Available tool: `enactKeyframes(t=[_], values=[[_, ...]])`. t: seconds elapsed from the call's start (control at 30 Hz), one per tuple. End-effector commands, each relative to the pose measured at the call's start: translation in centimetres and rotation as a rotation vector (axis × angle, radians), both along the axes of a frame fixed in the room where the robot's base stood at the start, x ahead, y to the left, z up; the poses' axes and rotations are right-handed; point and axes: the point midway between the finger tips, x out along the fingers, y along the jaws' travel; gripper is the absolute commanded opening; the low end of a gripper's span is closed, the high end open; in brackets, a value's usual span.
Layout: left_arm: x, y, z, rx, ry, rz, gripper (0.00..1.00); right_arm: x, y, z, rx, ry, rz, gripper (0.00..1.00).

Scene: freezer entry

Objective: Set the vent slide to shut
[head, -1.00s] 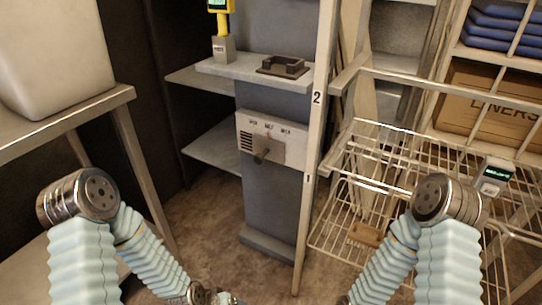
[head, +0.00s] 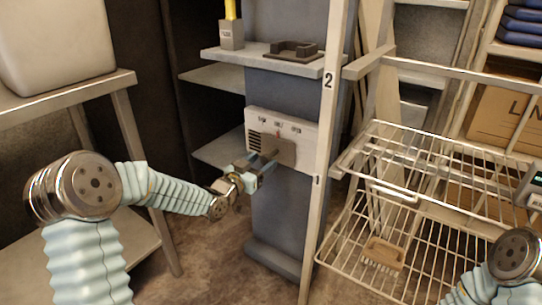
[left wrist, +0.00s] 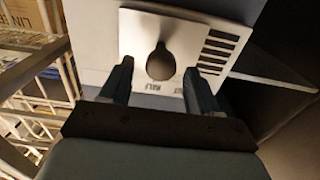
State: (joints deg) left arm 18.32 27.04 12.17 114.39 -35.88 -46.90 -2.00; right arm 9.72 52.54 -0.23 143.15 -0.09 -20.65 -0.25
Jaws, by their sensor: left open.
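The vent panel (head: 308,133) is a pale plate on the grey column, with a row of small labels along its top. Dark slots show at its left; a grey-brown slide plate (head: 284,151) covers its middle. A small red mark sits under the middle label. A dark knob (left wrist: 161,64) sticks out from the slide. My left gripper (head: 258,168) is at the panel, open, with its fingers on either side of the knob. In the left wrist view the left gripper (left wrist: 158,68) shows gaps beside the knob. The right gripper is out of view.
A shelf (head: 225,56) above the panel holds a dark bracket (head: 294,50) and a grey block with a yellow device. A pale post (head: 322,150) stands just right of the panel. A wire rack (head: 430,165) fills the right. A metal table (head: 70,95) stands left.

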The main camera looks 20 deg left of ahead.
Motion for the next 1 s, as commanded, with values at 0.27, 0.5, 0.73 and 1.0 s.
enactKeyframes(t=[0.27,0.5,0.73,1.0], values=[[4.0,-1.5,0.0,-0.001,0.001,0.0,0.62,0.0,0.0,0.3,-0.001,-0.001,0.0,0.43],[4.7,-1.7,-0.1,0.0,0.002,0.001,0.62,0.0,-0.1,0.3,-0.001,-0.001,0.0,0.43],[4.6,-1.7,-0.1,0.0,0.002,0.001,0.46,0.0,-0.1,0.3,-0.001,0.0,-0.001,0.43],[4.6,-1.7,-0.1,0.0,0.002,0.001,0.05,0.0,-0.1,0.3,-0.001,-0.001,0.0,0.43]])
